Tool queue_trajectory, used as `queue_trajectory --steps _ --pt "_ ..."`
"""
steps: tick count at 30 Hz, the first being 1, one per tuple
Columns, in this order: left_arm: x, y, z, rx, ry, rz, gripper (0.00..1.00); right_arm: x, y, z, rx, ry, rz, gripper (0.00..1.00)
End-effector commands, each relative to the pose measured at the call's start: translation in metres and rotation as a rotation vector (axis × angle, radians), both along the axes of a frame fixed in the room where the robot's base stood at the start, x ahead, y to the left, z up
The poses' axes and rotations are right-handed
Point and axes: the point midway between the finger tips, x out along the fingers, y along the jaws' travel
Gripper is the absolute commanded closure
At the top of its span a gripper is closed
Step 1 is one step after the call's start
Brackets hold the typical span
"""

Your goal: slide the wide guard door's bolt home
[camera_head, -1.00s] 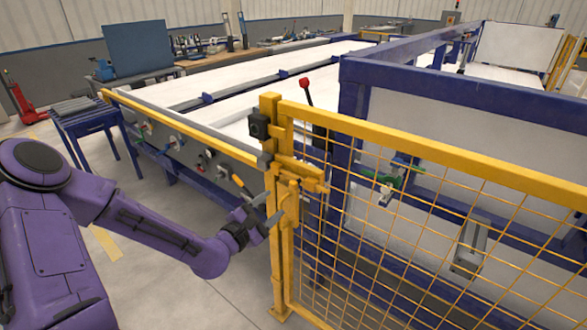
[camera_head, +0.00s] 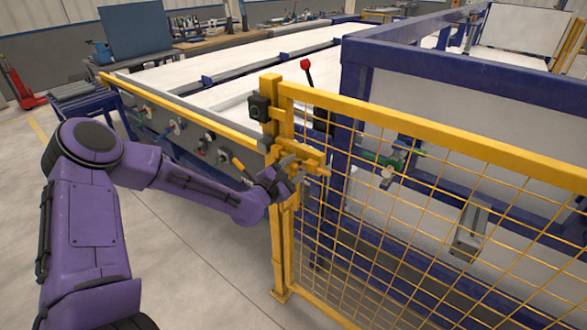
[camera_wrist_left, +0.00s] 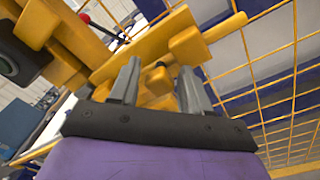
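The yellow mesh guard door (camera_head: 430,137) stands beside a yellow post (camera_head: 270,88). The yellow bolt assembly (camera_head: 312,158) sits near the top of the post and door edge. My left gripper (camera_head: 297,176) is at the bolt, partly hiding it. I cannot tell whether the fingers touch the knob. My right gripper is not in view.
A black box (camera_head: 258,107) is fixed on the post. A blue frame machine (camera_head: 450,80) stands behind the door, and a red-knobbed lever (camera_head: 306,65) rises behind the post. A long conveyor table (camera_head: 215,90) lies to the left. The floor (camera_head: 200,270) in front is clear.

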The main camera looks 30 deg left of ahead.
Motion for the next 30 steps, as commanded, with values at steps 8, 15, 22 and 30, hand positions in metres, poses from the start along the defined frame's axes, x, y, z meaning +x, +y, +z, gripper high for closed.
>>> queue_trajectory --steps 8,15,22,30 --pt "0.0 0.0 0.001 0.0 -0.001 0.0 1.0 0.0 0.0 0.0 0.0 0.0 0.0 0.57" --pt "0.003 0.03 0.003 -0.001 -0.007 0.006 1.0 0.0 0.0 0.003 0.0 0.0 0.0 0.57" --pt "0.005 0.06 0.003 0.0 -0.006 0.002 1.0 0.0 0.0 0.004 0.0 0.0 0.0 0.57" --pt "0.005 0.063 0.003 0.0 -0.008 0.006 1.0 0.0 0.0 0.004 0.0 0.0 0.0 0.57"
